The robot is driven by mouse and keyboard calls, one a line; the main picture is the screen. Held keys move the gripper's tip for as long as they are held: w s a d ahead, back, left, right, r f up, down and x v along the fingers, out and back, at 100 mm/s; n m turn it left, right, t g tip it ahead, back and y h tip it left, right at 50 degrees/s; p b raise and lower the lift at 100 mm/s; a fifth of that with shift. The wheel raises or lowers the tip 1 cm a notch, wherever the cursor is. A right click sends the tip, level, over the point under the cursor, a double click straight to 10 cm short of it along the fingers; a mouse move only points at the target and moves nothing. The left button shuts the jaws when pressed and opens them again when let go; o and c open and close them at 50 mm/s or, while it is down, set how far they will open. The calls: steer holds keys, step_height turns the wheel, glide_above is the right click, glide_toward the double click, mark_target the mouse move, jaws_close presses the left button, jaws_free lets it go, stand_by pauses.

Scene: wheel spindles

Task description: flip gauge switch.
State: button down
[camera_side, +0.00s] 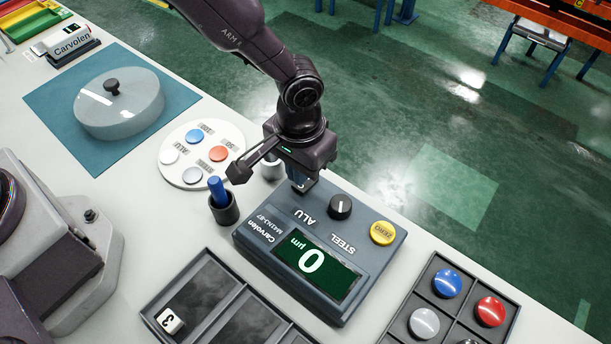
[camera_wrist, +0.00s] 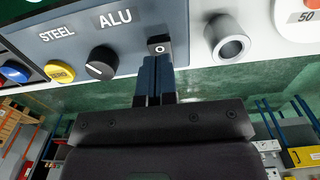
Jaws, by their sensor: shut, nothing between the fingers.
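The gauge (camera_side: 258,248) is a grey-blue box on the white bench, and its green display (camera_side: 318,268) reads 0 µm. My gripper (camera_side: 301,186) is shut and empty, pointing down at the gauge's back left corner. Its fingertips (camera_wrist: 158,60) are right at the switch; I cannot tell whether they touch it.
A yellow ZERO button (camera_side: 382,233) is on the gauge. A dark cup (camera_side: 224,211) with a blue pen stands left of the gauge. A round white plate (camera_side: 176,178) with coloured discs lies behind. Compartment trays (camera_side: 385,325) are in front and to the right.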

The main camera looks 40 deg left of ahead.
steer(key=shift+f, duration=1.25)
stand_by(0.5)
steer(key=shift+r, duration=3.5)
